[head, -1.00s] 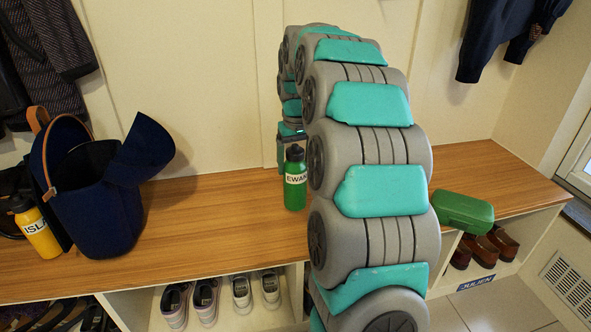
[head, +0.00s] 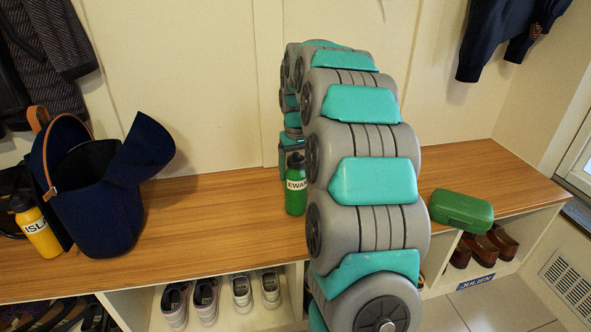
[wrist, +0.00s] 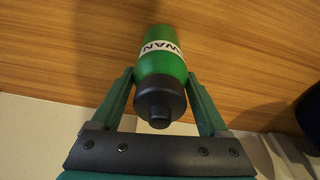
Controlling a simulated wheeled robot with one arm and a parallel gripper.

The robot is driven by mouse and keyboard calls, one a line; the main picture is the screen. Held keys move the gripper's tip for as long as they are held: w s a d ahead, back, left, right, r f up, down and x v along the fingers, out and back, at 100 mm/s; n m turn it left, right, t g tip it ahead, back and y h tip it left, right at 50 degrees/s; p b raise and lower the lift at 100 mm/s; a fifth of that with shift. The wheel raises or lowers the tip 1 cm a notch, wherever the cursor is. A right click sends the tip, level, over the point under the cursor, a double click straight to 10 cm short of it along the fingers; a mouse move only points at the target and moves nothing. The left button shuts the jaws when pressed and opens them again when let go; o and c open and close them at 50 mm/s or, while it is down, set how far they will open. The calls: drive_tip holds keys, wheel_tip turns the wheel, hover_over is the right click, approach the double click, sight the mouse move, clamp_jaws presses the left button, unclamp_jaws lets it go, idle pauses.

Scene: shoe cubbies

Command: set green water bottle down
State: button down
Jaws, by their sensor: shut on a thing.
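The green water bottle (head: 295,198) has a black cap and a white label reading "EWAN". It is upright at the wooden bench top (head: 225,215), just left of my arm. I cannot tell whether its base touches the wood. In the wrist view the bottle (wrist: 160,68) lies between the two fingers of my gripper (wrist: 160,75), cap toward the palm. My gripper is shut on it. In the head view my arm hides most of the gripper and the bottle's right edge.
A navy bag (head: 100,200) and a yellow bottle (head: 37,230) stand at the left of the bench. A green case (head: 461,210) lies to the right of my arm. Shoes (head: 205,300) fill cubbies below. The bench between bag and green bottle is clear.

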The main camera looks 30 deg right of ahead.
drive_tip(key=shift+f, duration=0.1)
unclamp_jaws()
drive_tip(key=r, duration=0.7)
drive_tip(key=s+r, duration=0.1)
drive_tip(key=r, duration=0.3)
drive_tip(key=shift+r, duration=0.15)
drive_tip(key=shift+s+a+r, duration=0.1)
drive_tip(key=shift+s+r, duration=0.1)
drive_tip(key=shift+r, duration=0.25)
